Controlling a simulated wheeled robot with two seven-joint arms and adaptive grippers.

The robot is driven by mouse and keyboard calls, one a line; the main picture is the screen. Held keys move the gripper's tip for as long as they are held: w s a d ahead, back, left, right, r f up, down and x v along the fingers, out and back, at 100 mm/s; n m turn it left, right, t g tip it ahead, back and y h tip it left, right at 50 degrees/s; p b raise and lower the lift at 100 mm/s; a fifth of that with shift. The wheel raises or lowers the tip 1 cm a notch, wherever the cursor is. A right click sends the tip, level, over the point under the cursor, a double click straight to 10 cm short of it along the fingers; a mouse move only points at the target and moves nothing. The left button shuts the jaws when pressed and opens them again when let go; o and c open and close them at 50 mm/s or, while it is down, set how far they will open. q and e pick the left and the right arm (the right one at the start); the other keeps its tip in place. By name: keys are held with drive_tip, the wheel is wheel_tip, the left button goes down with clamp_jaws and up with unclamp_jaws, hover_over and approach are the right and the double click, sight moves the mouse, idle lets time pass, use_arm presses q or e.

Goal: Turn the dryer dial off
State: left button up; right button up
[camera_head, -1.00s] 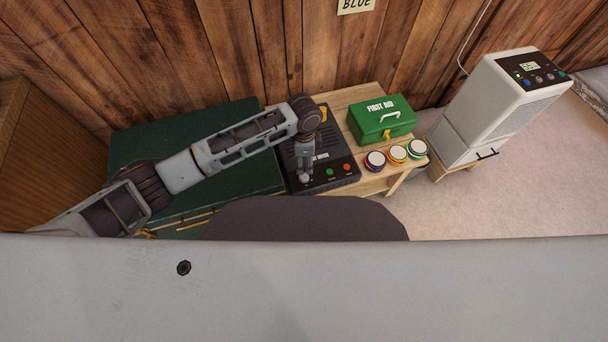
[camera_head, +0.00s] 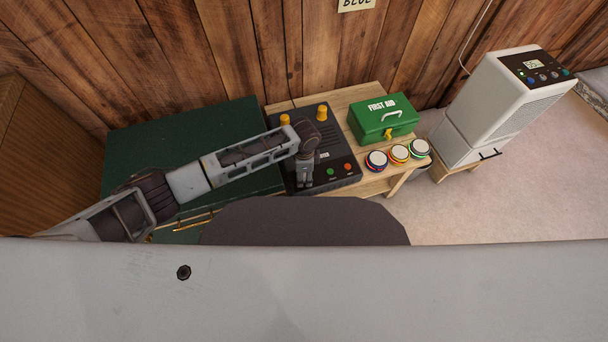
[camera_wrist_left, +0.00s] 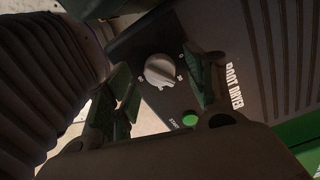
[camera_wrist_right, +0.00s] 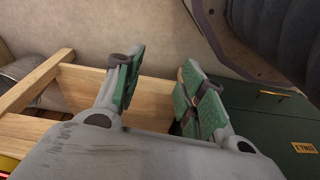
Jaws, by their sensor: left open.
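The boot dryer (camera_head: 345,174) is a black box on a wooden table, with a green and a red button on its front panel. Its grey dial (camera_wrist_left: 160,70) shows in the left wrist view, with small markings around it, beside the green START button (camera_wrist_left: 190,119). In the head view my gripper hides the dial. My left gripper (camera_head: 304,183) is over the front left of the dryer, pointing down. In its wrist view the open fingers (camera_wrist_left: 165,80) appear on either side of the dial; contact cannot be told. My right gripper (camera_wrist_right: 160,78) is open and empty.
A green first aid box (camera_head: 383,119) and several round tins (camera_head: 398,153) stand right of the dryer. A dark green trunk (camera_head: 180,140) is to its left. A white appliance (camera_head: 495,105) with a control panel stands further right. Wooden wall behind.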

use_arm(q)
drive_tip(key=shift+f, duration=0.45)
use_arm(e)
drive_tip(key=shift+w+a+r, duration=0.1)
drive_tip(key=shift+a+r, duration=0.05)
drive_tip(key=shift+r, duration=0.25)
use_arm(q)
drive_tip(key=c, duration=1.1)
use_arm(e)
drive_tip(key=shift+f, duration=0.15)
